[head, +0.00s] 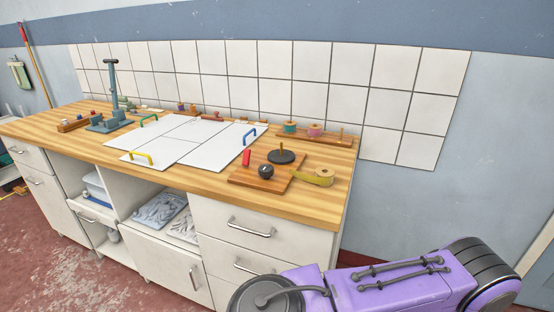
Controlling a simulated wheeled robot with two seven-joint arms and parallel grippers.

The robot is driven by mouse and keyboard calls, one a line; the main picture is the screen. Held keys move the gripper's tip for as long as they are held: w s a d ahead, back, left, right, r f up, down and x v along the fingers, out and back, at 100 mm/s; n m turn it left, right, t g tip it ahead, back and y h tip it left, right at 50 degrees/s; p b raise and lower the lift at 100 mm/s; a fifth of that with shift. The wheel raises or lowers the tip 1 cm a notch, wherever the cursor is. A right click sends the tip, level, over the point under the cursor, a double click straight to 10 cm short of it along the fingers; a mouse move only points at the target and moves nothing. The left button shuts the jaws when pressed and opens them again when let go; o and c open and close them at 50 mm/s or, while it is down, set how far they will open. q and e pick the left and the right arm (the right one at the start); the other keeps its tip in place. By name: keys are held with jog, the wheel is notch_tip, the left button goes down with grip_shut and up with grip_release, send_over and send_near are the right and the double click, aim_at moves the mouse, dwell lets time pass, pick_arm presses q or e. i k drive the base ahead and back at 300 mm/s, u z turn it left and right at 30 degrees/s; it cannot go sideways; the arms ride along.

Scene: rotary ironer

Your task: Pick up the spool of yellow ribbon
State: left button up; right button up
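The spool of yellow ribbon (324,178) is on the wooden worktop, close to its front right corner. Its pale round end faces up, and a loose yellow tail reaches left to the edge of a small wooden board. Neither of my grippers shows in the head view. A purple and black link of my arm fills the lower right, in front of the cabinet and apart from the spool.
The board (258,184) beside the spool carries a black knob, a red piece and a black disc. A rack with teal and pink spools (316,131) stands behind. White panels with coloured handles (190,139) cover the middle. Some worktop before the spool is clear.

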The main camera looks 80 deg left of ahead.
aim_at(324, 175)
jog(key=u, duration=2.45)
